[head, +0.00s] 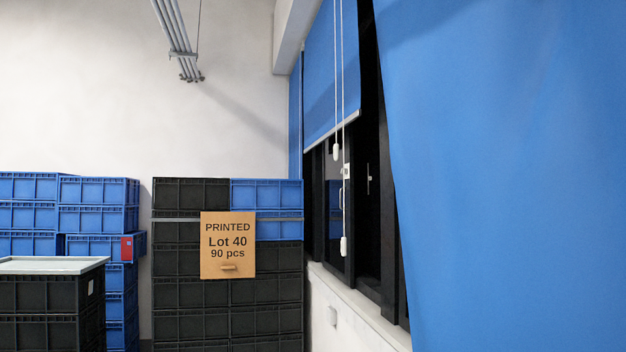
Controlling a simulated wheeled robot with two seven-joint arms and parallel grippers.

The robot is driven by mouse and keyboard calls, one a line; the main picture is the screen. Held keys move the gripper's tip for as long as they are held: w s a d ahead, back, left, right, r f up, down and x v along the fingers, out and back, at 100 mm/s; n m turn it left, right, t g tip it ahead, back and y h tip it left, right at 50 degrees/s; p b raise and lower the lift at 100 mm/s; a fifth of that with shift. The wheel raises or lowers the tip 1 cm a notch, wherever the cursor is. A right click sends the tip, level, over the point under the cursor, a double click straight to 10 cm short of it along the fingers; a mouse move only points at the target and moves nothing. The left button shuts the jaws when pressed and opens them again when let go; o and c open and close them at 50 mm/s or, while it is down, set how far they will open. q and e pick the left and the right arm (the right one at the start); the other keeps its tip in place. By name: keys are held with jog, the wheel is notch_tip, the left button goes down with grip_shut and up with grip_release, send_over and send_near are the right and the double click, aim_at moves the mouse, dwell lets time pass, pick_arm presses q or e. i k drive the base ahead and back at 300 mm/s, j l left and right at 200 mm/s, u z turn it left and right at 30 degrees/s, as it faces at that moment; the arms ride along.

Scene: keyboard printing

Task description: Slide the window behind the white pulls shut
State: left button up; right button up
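The two white pulls, an upper one (336,152) and a lower one (344,246), hang on thin cords in front of the window. Behind them is the dark-framed window (348,220), seen at a steep angle. A pale handle (342,196) shows beside the lower cord, and another slim handle (368,179) shows further right. Dark gaps show between the frame parts; I cannot tell how far the window is open. A blue blind (330,75) covers its upper part. Neither of my grippers is in view.
A large blue sheet (500,170) fills the right side and hides what lies behind it. A pale sill (350,300) runs below the window. Stacked dark crates (185,290) with a "PRINTED Lot 40" sign (228,245) stand left of it. Blue crates (95,190) stand further left.

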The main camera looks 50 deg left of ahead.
aim_at(342, 267)
jog(key=u, duration=1.6)
jog(key=i+j+u, duration=0.2)
jog(key=i+u, duration=0.15)
jog(key=i, duration=0.3)
jog(key=i+j+u, duration=0.1)
jog(key=i+u, duration=0.3)
jog(key=i, duration=1.3)
